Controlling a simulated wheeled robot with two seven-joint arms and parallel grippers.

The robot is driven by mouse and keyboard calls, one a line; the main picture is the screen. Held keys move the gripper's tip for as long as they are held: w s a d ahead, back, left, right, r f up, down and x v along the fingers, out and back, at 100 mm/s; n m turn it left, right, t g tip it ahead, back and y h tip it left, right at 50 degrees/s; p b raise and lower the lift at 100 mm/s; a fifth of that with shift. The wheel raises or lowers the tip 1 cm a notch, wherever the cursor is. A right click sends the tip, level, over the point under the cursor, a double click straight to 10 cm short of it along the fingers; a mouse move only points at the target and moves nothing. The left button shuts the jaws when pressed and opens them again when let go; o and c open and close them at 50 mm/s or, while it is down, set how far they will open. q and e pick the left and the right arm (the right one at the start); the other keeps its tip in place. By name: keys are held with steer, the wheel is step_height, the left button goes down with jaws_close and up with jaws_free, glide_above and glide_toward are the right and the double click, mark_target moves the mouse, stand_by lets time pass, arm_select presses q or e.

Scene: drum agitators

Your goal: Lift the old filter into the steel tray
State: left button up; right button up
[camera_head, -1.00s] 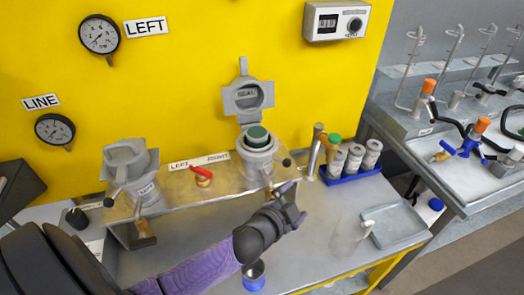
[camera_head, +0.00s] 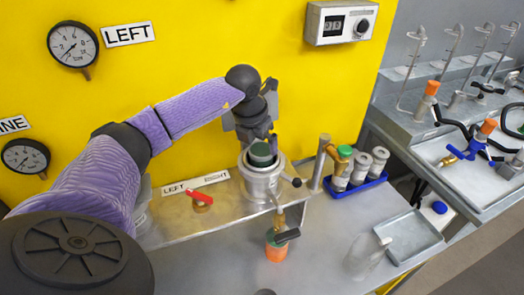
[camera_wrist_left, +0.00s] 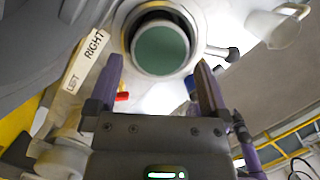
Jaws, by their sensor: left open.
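The old filter (camera_head: 262,153) sits upright in the open right-hand housing (camera_head: 262,178) on the metal bench; its green round top shows. It also shows in the left wrist view (camera_wrist_left: 160,48), inside the housing's ring. My left gripper (camera_head: 268,137) is just above the filter, pointing down, and partly covers the housing's raised lid. In the left wrist view my left gripper (camera_wrist_left: 158,75) is open and empty, its fingers spread to either side below the green top. I cannot tell whether they touch anything. The steel tray (camera_head: 408,237) lies empty at the right. My right gripper is not in view.
A blue rack (camera_head: 357,185) of grey canisters stands right of the housing, beside a brass-topped post (camera_head: 322,162). A red-handled valve (camera_head: 199,198) is to the left. A clear jug (camera_head: 364,257) stands left of the tray.

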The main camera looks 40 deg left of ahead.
mark_target(261, 150)
arm_select(q)
steer(key=x, duration=0.3)
steer(key=shift+c, duration=0.3)
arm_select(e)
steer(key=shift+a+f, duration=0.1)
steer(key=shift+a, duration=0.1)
arm_select(q)
jaws_close()
step_height(261, 150, up, 18)
steer(key=p, duration=0.2)
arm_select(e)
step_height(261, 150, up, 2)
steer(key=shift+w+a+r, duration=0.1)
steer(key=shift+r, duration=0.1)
